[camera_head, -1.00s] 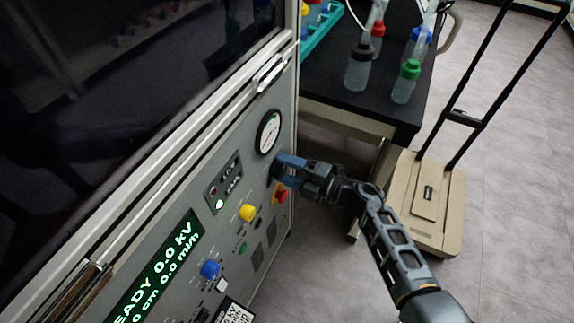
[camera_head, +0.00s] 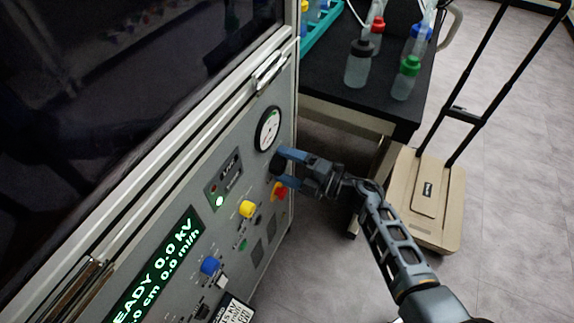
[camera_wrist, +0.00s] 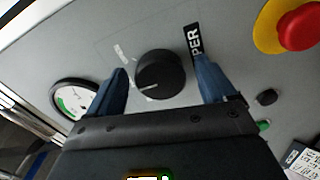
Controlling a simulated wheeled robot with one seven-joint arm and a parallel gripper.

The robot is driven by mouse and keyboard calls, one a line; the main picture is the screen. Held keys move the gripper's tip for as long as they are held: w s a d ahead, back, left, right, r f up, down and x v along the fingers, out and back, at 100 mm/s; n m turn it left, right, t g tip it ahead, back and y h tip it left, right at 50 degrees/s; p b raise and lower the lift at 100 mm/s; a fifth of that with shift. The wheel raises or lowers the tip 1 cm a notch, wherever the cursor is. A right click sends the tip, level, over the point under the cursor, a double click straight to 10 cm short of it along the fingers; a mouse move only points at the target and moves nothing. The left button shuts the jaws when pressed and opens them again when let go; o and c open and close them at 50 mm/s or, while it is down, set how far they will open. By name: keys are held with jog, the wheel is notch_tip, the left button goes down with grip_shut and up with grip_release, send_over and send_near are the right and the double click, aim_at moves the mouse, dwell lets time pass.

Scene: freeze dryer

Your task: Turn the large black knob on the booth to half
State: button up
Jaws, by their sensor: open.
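The large black knob (camera_wrist: 160,75) is on the grey front panel of the booth. In the wrist view it sits between my two open fingertips, with a gap on each side, and a pale pointer line shows on its left side. In the head view the knob (camera_head: 277,164) shows just below the round gauge, partly hidden by my fingers. My gripper (camera_head: 290,167) is open, its blue fingers at the panel around or just in front of the knob. It also shows in the wrist view (camera_wrist: 163,82). I cannot tell whether a finger touches the panel.
A red emergency button on a yellow base (camera_wrist: 298,25) is close to the right finger. The round gauge (camera_head: 268,129) is just above. Yellow (camera_head: 247,209) and blue (camera_head: 210,266) knobs lie lower left. A black table (camera_head: 385,95) with bottles and a beige cart (camera_head: 425,200) stand right.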

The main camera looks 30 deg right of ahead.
jog(key=v, duration=0.7)
jog(key=shift+s+d, duration=0.25)
jog(key=shift+s, duration=0.05)
